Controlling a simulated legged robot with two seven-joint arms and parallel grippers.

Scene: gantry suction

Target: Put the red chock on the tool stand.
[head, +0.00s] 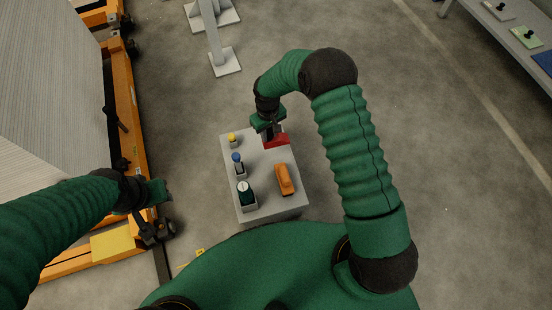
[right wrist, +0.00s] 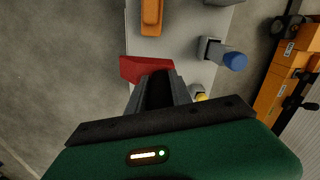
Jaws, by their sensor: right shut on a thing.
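The tool stand (head: 262,172) is a grey block with a flat top in the middle of the head view; its top also shows in the right wrist view (right wrist: 182,38). My right gripper (head: 270,132) is shut on the red chock (head: 276,141) at the stand's far right corner. In the right wrist view the red chock (right wrist: 140,68) lies at the fingertips (right wrist: 158,80) and overlaps the stand's edge. I cannot tell whether it touches the top. My left gripper (head: 163,192) is at the left, away from the stand; its jaws are unclear.
An orange pallet truck (head: 130,110) stands at the left. A grey table (head: 505,28) is at the upper right.

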